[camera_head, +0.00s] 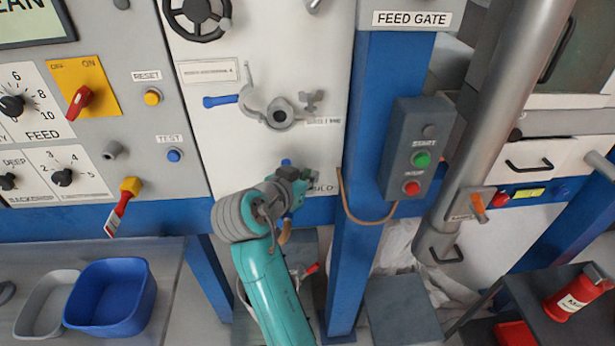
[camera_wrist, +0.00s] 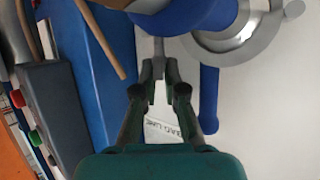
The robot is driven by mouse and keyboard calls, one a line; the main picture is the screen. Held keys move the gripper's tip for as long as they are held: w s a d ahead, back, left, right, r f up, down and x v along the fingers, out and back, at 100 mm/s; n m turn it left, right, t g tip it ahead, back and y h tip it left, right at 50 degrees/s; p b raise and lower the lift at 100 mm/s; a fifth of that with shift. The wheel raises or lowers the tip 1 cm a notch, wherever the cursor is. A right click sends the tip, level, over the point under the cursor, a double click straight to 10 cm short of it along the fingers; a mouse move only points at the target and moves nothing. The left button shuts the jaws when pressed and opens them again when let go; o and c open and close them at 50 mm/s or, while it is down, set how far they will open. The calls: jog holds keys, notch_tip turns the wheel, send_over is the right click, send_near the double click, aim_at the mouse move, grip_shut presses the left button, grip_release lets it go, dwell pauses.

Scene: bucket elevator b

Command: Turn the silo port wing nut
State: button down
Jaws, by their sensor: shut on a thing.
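My gripper (camera_head: 291,180) is at the lower port on the white panel. In the wrist view my gripper (camera_wrist: 159,72) has its fingertips closed on a narrow grey piece, the wing nut (camera_wrist: 158,46), which runs up toward the port. The port's grey ring (camera_wrist: 243,38) and a blue lever (camera_wrist: 208,100) show to the right of the fingers. In the head view the arm hides most of this port and the nut; only the lever's blue end (camera_head: 286,162) shows above the gripper. Whether the nut has turned cannot be seen.
A similar port (camera_head: 280,113) with its own wing nut (camera_head: 312,101) and blue lever (camera_head: 221,101) sits above. A blue post (camera_head: 348,190) carrying a hanging brown cable (camera_head: 365,220) and a start/stop box (camera_head: 420,135) stand close on the right.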

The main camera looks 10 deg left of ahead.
jog(key=shift+d+f, duration=0.15)
jog(key=shift+f, duration=0.05)
jog(key=c, duration=1)
grip_release()
jog(key=shift+r, duration=0.15)
